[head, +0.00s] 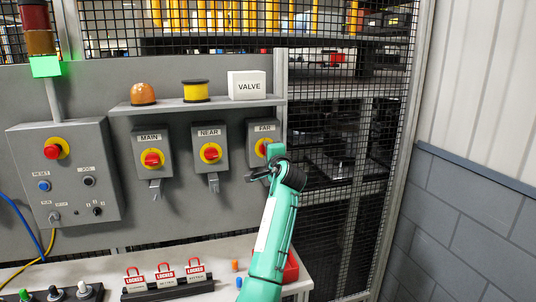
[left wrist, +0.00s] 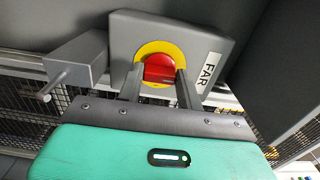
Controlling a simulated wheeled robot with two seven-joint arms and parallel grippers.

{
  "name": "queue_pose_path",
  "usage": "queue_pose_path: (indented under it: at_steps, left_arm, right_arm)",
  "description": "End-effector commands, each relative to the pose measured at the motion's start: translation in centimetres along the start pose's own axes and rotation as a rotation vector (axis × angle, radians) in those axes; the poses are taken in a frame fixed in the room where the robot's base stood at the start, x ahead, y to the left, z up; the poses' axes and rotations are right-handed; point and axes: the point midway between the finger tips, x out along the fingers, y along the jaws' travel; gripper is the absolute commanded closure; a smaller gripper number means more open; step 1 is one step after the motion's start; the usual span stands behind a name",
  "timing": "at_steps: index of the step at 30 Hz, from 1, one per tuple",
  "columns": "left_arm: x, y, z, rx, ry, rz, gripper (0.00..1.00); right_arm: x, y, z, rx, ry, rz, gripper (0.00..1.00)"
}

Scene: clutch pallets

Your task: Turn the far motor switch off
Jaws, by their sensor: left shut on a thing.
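The far motor switch is a grey box (head: 251,133) labelled FAR, with a red knob on a yellow disc, at the right end of the switch row. In the left wrist view its red knob (left wrist: 158,68) sits between the two fingers of my left gripper (left wrist: 158,82), which is shut on it. In the head view my left gripper (head: 265,165) is in front of the FAR switch and hides part of it. The knob's exact turn position is hard to tell. My right gripper is not in view.
The NEAR switch (head: 211,140) and MAIN switch (head: 140,144) are to the left. A shelf above holds an orange beacon (head: 143,94), a yellow spool (head: 196,91) and a VALVE box (head: 247,85). Red LOCKED tags (head: 165,272) stand on the bench below. Mesh fence is at right.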

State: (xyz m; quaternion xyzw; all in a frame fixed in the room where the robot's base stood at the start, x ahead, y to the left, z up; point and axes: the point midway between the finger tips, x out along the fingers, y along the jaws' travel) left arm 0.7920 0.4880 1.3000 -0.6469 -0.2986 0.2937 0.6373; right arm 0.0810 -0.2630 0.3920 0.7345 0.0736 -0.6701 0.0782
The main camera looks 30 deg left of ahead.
Motion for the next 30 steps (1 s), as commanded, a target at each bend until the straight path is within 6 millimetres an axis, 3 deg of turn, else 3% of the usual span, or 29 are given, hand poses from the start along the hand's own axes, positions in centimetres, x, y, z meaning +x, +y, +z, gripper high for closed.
queue_pose_path:
  at_steps: [2,3,6,14,19,23,30]
  left_arm:
    - [0.0,0.2,0.0,-0.001,0.0,0.005,0.86]
    - [0.0,0.2,0.0,-0.001,0.0,0.004,0.58]
    - [0.0,0.2,0.0,0.0,0.0,0.004,0.42]
    - [0.0,0.1,0.0,0.0,0.0,0.002,0.42]
    - [-1.2,0.3,0.0,0.0,0.0,0.001,0.42]
    - [-3.4,0.4,-0.1,-0.002,0.002,0.001,0.42]
    - [-8.9,0.5,-0.1,-0.003,0.003,0.003,0.42]
  right_arm:
    - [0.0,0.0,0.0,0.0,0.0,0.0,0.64]
    - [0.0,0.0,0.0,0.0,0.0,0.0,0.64]
    - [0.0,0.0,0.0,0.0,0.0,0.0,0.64]
    - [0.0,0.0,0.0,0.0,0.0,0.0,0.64]
    - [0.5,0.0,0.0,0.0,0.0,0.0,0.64]
    - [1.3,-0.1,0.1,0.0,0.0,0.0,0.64]
    - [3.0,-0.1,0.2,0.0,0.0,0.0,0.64]
